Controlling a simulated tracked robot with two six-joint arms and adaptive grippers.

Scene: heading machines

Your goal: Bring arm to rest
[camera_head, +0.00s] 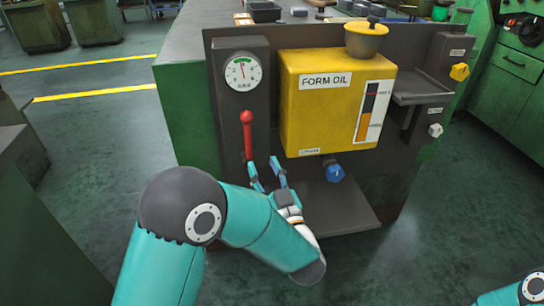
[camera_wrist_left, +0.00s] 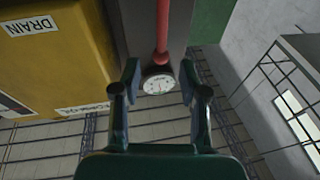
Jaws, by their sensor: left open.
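My left gripper (camera_head: 266,174) is open and empty in front of the machine, just below and right of the red lever (camera_head: 247,132). The left wrist view shows its two fingers (camera_wrist_left: 160,88) apart, with the red lever (camera_wrist_left: 163,28) and a gauge (camera_wrist_left: 158,83) beyond them. I cannot tell whether a finger touches the lever. Part of my right arm shows at the lower right of the head view, but its gripper is out of frame.
A yellow form oil tank (camera_head: 330,110) with a yellow bowl (camera_head: 366,40) on top stands right of the lever. A blue valve knob (camera_head: 333,171) sits under it, above a grey shelf (camera_head: 345,212). Open green floor (camera_head: 100,110) lies to the left.

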